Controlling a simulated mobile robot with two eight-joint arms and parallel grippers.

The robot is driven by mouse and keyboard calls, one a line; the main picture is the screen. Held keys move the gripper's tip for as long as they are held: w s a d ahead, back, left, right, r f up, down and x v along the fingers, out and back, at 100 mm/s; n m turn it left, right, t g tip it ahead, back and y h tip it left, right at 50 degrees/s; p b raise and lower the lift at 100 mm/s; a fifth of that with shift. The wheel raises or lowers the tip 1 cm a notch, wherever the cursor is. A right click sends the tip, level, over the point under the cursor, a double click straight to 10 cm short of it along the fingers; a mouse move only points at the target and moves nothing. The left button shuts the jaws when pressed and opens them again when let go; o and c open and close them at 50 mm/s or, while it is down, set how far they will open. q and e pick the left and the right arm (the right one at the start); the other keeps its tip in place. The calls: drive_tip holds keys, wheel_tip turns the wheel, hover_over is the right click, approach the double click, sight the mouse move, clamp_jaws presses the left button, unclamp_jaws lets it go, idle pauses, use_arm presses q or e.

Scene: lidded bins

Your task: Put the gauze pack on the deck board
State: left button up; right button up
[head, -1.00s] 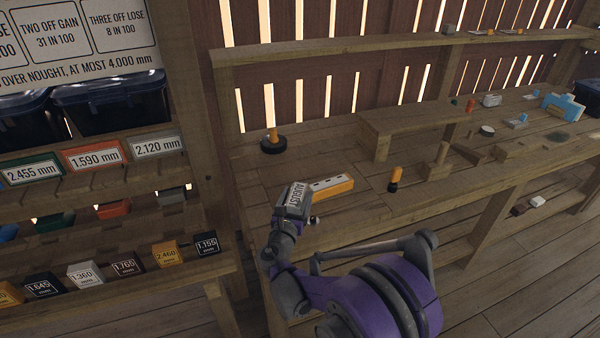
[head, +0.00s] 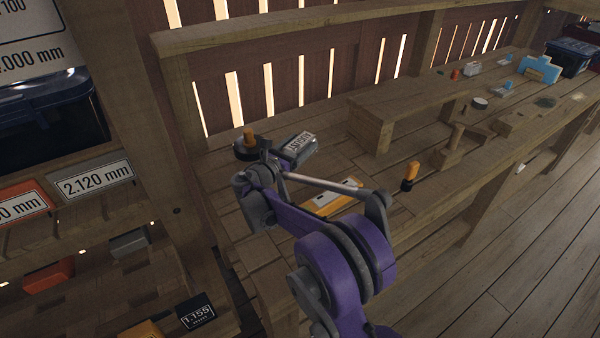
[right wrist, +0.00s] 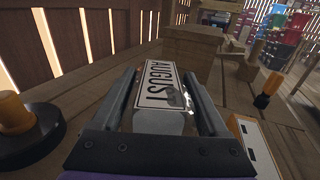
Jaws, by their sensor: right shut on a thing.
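My right gripper (head: 300,148) reaches over the wooden bench near its back left corner. It is shut on a grey piece with a white AUGUST label (head: 301,142). In the right wrist view this AUGUST piece (right wrist: 158,84) sits between the two dark fingers, label up. A small shiny patch shows beside it near the right finger. I cannot tell from its look whether this is the gauze pack. The bench top's boards (head: 330,125) lie below and around the gripper; no separate part is marked as the deck board. My left gripper is not in view.
A black disc with an orange knob (head: 249,145) stands left of the gripper. An orange and white box (head: 330,199) lies nearer, partly behind my arm. An orange-and-black plug (head: 410,176) and a raised wooden step (head: 400,105) stand to the right. A labelled bin rack (head: 95,182) is left.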

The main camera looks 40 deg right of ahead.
wheel_tip(320, 180, down, 3)
drive_tip(key=shift+s+r, duration=0.1)
drive_tip(key=shift+f+b, duration=0.45)
drive_tip(key=shift+f, duration=1.7)
drive_tip(key=shift+f, duration=0.2)
drive_tip(key=o, duration=1.5)
drive_tip(key=shift+r, duration=0.2)
drive_tip(key=shift+a, duration=0.2)
drive_tip(key=v, duration=1.1)
drive_tip(key=shift+s+a, duration=0.1)
drive_tip(key=shift+a, duration=0.2)
